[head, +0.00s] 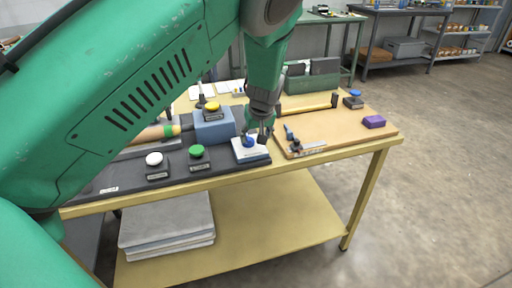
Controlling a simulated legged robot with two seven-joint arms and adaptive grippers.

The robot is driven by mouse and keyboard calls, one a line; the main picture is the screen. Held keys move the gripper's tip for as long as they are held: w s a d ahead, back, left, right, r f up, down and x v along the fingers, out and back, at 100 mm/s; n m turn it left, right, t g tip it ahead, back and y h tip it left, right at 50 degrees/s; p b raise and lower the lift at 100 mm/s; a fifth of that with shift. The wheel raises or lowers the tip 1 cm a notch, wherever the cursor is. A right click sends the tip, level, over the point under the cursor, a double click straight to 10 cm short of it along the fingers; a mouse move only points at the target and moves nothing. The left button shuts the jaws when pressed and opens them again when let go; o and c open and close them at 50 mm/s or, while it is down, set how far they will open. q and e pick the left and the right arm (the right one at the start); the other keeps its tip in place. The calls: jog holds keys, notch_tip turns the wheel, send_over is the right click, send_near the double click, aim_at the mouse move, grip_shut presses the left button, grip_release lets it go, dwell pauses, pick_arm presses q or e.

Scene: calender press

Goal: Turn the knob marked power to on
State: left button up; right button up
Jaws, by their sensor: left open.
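A round blue knob (249,141) sits on a small white-topped block (252,152) at the front right of the dark press base. Any power or on marking is too small to read. My left gripper (261,132) hangs down from the large green arm, open. Its fingertips are right at the knob, just behind and to its right in the picture; I cannot tell whether they touch it. My right gripper is not in view.
White (154,159), green (196,151) and yellow (212,107) buttons stand left of the knob. A wooden board (340,128) with a clamp-like tool (294,142) and purple block (374,121) lies right. My arm hides the table's left part.

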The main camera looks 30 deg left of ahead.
aim_at(249, 137)
pick_arm(q)
jog(key=a+f, duration=0.2)
jog(key=a, duration=0.1)
jog(key=a+f+b, duration=0.1)
jog(key=a, duration=0.1)
jog(key=shift+w, duration=0.1)
jog(key=d, duration=0.1)
jog(key=d+r, duration=0.1)
jog(key=d, duration=0.1)
jog(key=shift+w, duration=0.1)
jog(key=c, duration=1.1)
jog(key=shift+d, duration=0.1)
jog(key=shift+c, duration=0.3)
jog(key=shift+a, duration=0.75)
jog(key=shift+d, duration=0.25)
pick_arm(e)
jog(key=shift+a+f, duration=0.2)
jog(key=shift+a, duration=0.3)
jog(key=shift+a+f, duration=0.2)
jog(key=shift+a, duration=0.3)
